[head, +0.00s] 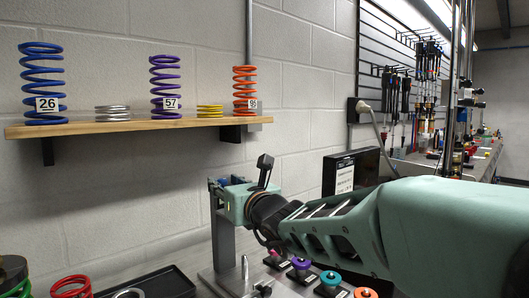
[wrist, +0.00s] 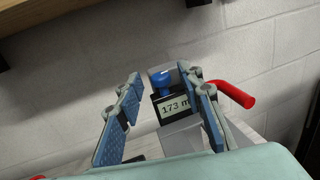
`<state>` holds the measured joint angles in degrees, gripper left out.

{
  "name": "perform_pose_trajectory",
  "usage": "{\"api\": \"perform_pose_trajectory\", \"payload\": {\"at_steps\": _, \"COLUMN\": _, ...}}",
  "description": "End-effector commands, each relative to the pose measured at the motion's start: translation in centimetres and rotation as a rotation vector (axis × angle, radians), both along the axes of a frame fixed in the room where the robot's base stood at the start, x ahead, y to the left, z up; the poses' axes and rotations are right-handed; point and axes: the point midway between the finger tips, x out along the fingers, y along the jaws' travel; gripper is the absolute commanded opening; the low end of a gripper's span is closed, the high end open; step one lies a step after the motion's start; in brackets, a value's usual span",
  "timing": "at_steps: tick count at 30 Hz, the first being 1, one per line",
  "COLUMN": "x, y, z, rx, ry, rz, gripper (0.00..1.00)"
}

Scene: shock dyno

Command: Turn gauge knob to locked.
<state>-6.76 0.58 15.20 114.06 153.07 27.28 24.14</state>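The gauge (wrist: 172,107) shows in the wrist view as a dark box with a light display reading "173 m", partly cut off by a finger. A blue knob (wrist: 162,84) sits on its upper side. My gripper (wrist: 163,82) is open, with one blue-padded finger on each side of the knob. I see a gap on the left; the right finger overlaps the display's edge, and contact cannot be told. In the head view my wrist and gripper are at the top of a grey metal post (head: 223,240), and they hide most of the gauge.
A red handle (wrist: 232,94) sticks out just right of the right finger. A wooden shelf (head: 130,126) with coil springs is on the wall. Several coloured knobs (head: 301,263) stand below my arm. A black tray (head: 150,283) lies front left; a black labelled box (head: 366,165) is behind my arm.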

Motion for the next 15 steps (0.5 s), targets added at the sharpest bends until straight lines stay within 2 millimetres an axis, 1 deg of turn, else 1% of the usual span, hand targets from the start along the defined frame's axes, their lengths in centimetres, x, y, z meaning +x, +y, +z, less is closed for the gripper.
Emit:
{"api": "perform_pose_trajectory", "payload": {"at_steps": 1, "x": 0.08, "y": -0.12, "z": 0.43, "rx": -0.002, "ry": 0.002, "rz": 0.007, "gripper": 0.35}}
{"api": "perform_pose_trajectory", "payload": {"at_steps": 3, "x": 0.11, "y": -0.13, "z": 0.5, "rx": -0.001, "ry": 0.004, "rz": 0.023, "gripper": 0.35}}
{"api": "perform_pose_trajectory", "payload": {"at_steps": 15, "x": 0.27, "y": -0.33, "z": 0.49, "rx": -0.001, "ry": 0.006, "rz": 0.127, "gripper": 0.35}}
